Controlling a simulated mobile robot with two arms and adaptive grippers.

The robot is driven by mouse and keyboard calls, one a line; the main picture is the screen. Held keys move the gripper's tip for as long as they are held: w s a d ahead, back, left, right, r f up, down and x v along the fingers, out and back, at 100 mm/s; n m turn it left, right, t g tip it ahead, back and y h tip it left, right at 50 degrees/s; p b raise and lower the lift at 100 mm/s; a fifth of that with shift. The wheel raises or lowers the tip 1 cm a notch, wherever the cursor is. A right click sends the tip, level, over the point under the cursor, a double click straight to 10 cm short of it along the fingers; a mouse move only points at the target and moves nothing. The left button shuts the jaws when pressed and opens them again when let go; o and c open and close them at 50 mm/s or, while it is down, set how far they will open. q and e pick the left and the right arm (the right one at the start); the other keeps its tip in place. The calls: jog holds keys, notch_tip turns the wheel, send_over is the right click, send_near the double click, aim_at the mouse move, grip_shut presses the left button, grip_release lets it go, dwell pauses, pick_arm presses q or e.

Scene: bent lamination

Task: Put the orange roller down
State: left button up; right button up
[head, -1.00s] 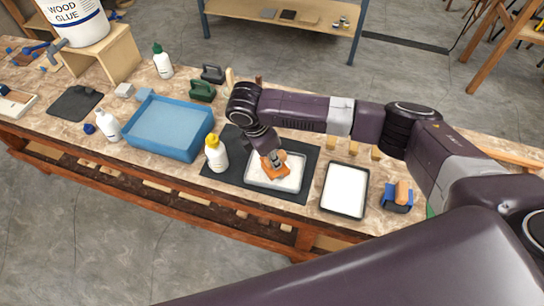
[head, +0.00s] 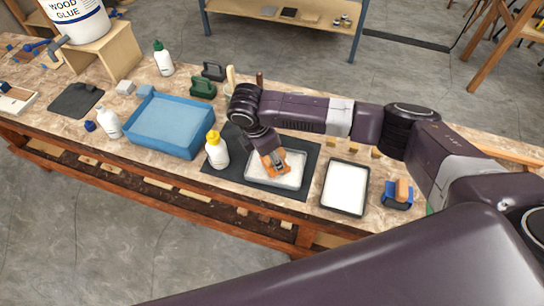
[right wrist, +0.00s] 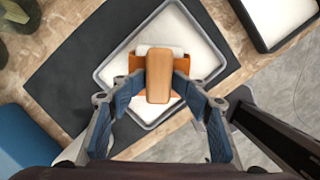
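The orange roller (head: 272,163) is at a shallow grey-rimmed tray with a white inside (head: 291,180), which lies on a dark mat. In the right wrist view the roller's orange-brown handle (right wrist: 160,75) is between the fingertips of my right gripper (right wrist: 162,86), which look closed on its sides. The roller's white sleeve (right wrist: 144,50) shows partly beyond the handle, inside the outline of the grey tray (right wrist: 203,62). Whether the roller touches the tray bottom cannot be told. My left gripper is in neither view.
A white-filled black tray (head: 345,187) and a blue tool with an orange handle (head: 398,193) stand to the right. A yellow-capped bottle (head: 216,152) and a blue bin (head: 168,126) stand to the left. Small wooden blocks (head: 376,153) sit behind.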

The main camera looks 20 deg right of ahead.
jog(key=shift+s+d+f, duration=0.1)
jog(key=w+b+v, duration=0.1)
jog(key=b+v, duration=0.1)
jog(key=v, duration=1.1)
jog(key=shift+s+r, duration=0.25)
jog(key=shift+s, duration=0.05)
